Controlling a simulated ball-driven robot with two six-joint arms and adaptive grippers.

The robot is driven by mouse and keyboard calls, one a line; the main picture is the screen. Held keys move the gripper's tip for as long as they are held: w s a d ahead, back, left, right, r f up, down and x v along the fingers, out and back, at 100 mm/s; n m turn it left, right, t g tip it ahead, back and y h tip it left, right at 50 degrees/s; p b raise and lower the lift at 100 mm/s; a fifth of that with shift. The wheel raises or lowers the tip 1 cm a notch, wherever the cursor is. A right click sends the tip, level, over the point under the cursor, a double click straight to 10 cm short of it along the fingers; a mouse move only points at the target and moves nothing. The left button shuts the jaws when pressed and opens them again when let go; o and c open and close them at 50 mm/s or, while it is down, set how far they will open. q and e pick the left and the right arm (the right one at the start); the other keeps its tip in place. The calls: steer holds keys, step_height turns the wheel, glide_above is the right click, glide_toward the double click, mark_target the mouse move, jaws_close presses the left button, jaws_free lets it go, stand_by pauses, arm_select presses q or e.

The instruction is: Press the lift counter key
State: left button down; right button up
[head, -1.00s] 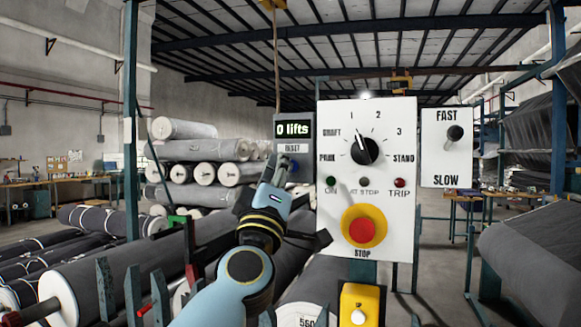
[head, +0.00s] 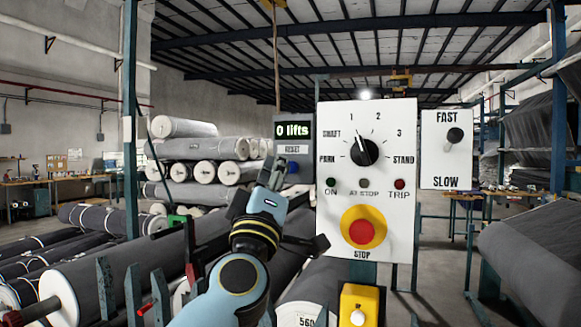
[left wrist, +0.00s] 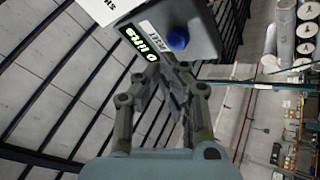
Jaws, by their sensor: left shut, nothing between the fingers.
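The lift counter (head: 293,130) is a dark box reading "0 lifts" at the left edge of the white control panel. Its blue key (head: 292,167) sits below the display, beside the RESET label, and is uncovered. In the left wrist view the blue key (left wrist: 177,38) stands out from the counter face, just beyond the fingertips. My left gripper (head: 273,168) is shut and empty, its tips just left of the key in the head view. In the left wrist view its fingers (left wrist: 165,72) meet below the key, seemingly apart from it. My right gripper is not in view.
The white panel (head: 330,230) carries a black rotary knob (head: 364,152), indicator lamps and a red stop button (head: 361,231). A FAST/SLOW lever (head: 454,135) is to its right. A yellow box (head: 372,300) stands below. Grey rolls lie behind my left arm.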

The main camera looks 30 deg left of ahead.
arm_select(q)
steer(key=s, duration=0.2)
steer(key=s+d, duration=0.1)
steer(key=s, duration=0.2)
steer(key=shift+d+p, duration=0.1)
steer(key=shift+p, duration=0.25)
steer(key=shift+w, duration=0.1)
stand_by(0.6)
